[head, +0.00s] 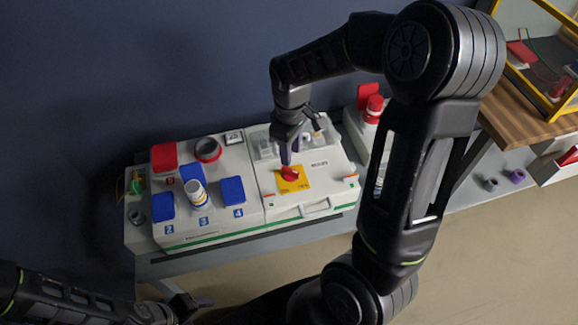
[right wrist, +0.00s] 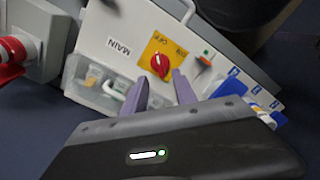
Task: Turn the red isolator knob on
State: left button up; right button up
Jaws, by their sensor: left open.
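The red isolator knob (head: 290,174) sits on a yellow plate (head: 302,184) on the right-hand white box (head: 268,190). It also shows in the right wrist view as a red knob (right wrist: 160,64) with a pale mark; its setting is too small to read surely. My right gripper (head: 286,160) points down at the knob from above. In the right wrist view its two purple fingers (right wrist: 161,78) are apart, with the knob just beyond and between their tips. Contact is not visible. My left gripper (head: 193,303) is open and empty at the lower left, away from the boxes.
The left-hand box has blue socket covers (head: 232,190), a red cover (head: 164,157), a round red-rimmed socket (head: 207,150) and a white-and-blue plug (head: 197,193). A clear-covered part (right wrist: 95,82) lies near the knob. A red plug (head: 374,108) stands at the right.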

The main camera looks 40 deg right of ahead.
aim_at(291, 170)
notch_tip(291, 170, down, 8)
jog(key=shift+r, duration=0.25)
jog(key=shift+c, duration=0.3)
grip_shut()
dwell(0.3)
